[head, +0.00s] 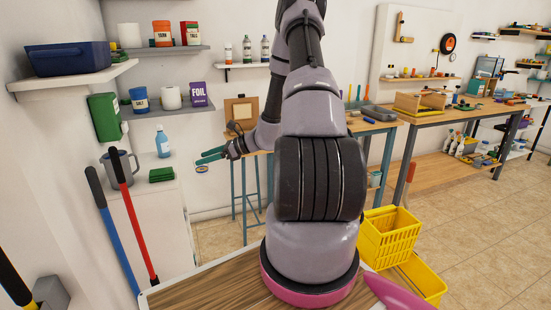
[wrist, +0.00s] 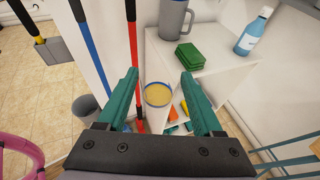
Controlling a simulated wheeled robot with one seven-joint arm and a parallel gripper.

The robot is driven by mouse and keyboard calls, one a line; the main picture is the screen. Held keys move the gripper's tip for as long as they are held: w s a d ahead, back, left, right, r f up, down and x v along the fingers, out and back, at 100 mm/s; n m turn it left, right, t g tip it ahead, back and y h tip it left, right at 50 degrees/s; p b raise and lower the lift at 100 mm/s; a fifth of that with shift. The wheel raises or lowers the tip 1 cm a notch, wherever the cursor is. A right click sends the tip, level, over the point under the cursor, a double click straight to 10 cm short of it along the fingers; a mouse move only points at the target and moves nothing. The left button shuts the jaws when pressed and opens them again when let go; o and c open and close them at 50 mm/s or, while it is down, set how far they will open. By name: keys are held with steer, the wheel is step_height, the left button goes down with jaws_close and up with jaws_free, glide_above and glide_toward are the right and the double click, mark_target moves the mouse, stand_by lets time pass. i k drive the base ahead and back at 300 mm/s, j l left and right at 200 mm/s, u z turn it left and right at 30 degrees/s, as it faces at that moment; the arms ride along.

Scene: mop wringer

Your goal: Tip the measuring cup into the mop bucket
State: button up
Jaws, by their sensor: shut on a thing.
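The measuring cup (wrist: 158,95), pale with a blue rim and yellowish inside, sits between the teal fingers of my gripper (wrist: 160,75) in the wrist view. The fingers look wide apart and their contact with the cup does not show clearly.
A grey jug (head: 120,166), green sponges (head: 162,174) and a blue bottle (head: 163,142) are by the white cabinet. Blue and red handles (head: 133,205) lean at the left. A wooden bench (head: 365,125) stands behind my arm. The tiled floor right of the bucket is clear.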

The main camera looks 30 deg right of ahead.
mark_target(405, 232)
steer(key=z, duration=0.4)
steer(key=l+z, duration=0.1)
steer(key=z, duration=0.75)
steer(key=i+z, duration=0.1)
steer(key=z, duration=0.75)
steer(key=i+z, duration=0.1)
steer(key=i, duration=0.3)
